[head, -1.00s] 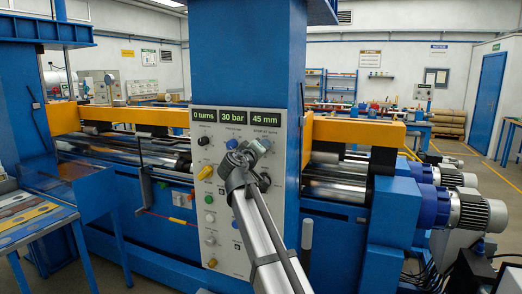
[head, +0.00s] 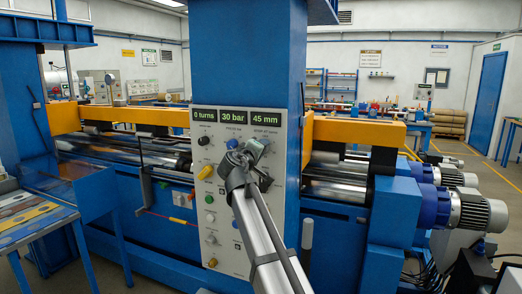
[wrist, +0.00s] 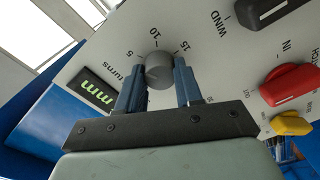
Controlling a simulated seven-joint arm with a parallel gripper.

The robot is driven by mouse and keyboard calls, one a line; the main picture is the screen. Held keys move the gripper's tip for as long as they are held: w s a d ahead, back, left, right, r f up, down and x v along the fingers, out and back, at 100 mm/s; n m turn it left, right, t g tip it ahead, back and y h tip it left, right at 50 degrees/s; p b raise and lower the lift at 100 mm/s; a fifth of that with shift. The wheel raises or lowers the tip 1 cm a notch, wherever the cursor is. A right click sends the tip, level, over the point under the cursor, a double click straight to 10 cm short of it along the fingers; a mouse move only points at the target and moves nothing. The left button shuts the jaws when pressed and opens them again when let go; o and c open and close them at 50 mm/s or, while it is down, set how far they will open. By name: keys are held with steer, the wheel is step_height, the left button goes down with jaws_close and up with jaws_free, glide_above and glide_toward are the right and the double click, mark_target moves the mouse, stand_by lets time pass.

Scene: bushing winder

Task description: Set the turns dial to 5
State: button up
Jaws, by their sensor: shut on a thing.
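The turns dial is a round grey knob (wrist: 159,70) on the pale control panel, with printed marks 5, 10 and 15 and the word turns around it in the wrist view. My gripper (wrist: 159,80) is shut on the knob, one blue finger on each side. No pointer on the knob is clear. In the head view my gripper (head: 250,148) covers the dial at the panel's upper right. The turns readout (head: 205,115) at the panel's top left appears to read 8 turns, though its digit is small.
The panel (head: 222,235) also carries readouts of 30 bar (head: 232,116) and 45 mm (head: 268,117). A yellow knob (head: 206,172) and several buttons sit below left. In the wrist view a red knob (wrist: 290,86), a yellow knob (wrist: 291,124) and a black knob (wrist: 268,8) are close right.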

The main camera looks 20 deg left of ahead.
steer(key=o, duration=1)
steer(key=shift+o, duration=0.2)
steer(key=shift+s, duration=0.15)
steer(key=s, duration=1.3)
steer(key=shift+s+r, duration=0.15)
steer(key=shift+s, duration=0.1)
steer(key=shift+d, duration=0.1)
